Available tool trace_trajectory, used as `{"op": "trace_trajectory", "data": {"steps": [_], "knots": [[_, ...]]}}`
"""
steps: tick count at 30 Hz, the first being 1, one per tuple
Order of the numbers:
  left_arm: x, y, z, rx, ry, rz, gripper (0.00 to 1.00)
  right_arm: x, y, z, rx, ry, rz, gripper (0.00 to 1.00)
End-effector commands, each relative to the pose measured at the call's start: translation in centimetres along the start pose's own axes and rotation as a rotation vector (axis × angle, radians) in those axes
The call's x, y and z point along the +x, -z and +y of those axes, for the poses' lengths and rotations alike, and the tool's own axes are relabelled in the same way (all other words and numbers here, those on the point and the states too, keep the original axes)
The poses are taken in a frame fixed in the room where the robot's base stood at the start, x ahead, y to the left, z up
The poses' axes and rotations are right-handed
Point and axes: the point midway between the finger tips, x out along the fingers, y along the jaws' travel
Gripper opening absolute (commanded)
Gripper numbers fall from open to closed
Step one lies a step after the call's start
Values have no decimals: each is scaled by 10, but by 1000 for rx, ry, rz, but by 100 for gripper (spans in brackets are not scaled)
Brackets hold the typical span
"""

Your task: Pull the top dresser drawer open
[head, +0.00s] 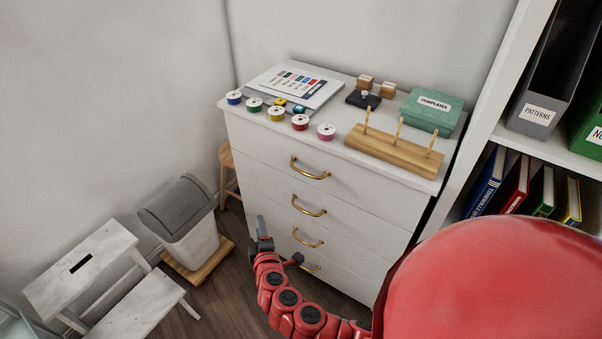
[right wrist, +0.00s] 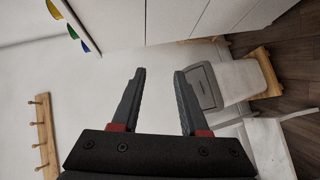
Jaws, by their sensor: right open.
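The white dresser (head: 243,190) stands against the wall in the head view. Its top drawer (head: 262,146) looks shut, flush with the fronts below, and has a curved brass handle (head: 310,170). Similar handles sit on the drawers below. My right gripper (head: 280,243) is in front of the lower drawers, below and left of the top handle, apart from it. In the right wrist view its two dark fingers (right wrist: 161,74) are spread with nothing between them. The top handle cannot be made out in the wrist view. My left gripper is not in view.
Thread spools (head: 276,114), a wooden peg stand (head: 392,154) and a green box (head: 431,110) stand on the dresser top. A grey-lidded bin (head: 187,229) and a white step stool (head: 84,262) are at left. A shelf (head: 548,151) with binders rises at right.

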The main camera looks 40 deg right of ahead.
Motion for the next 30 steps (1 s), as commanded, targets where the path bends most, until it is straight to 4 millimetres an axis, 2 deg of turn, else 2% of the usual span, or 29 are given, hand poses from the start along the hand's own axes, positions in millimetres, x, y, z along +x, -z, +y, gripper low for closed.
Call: {"op": "trace_trajectory", "data": {"steps": [3, 6, 10, 13, 17, 30], "knots": [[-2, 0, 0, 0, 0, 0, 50, -6, -35, 37, -51, -97, -195, 44], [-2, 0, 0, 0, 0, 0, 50, -15, -57, 60, -64, -156, -313, 44], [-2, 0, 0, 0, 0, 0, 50, -22, -70, 74, -65, -194, -388, 44], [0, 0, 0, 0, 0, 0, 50, -18, -76, 80, -64, -203, -407, 44], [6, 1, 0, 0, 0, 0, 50, 0, -86, 84, -66, -201, -411, 44], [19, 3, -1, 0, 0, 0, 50, 79, -117, 101, -65, -200, -406, 44]]}}
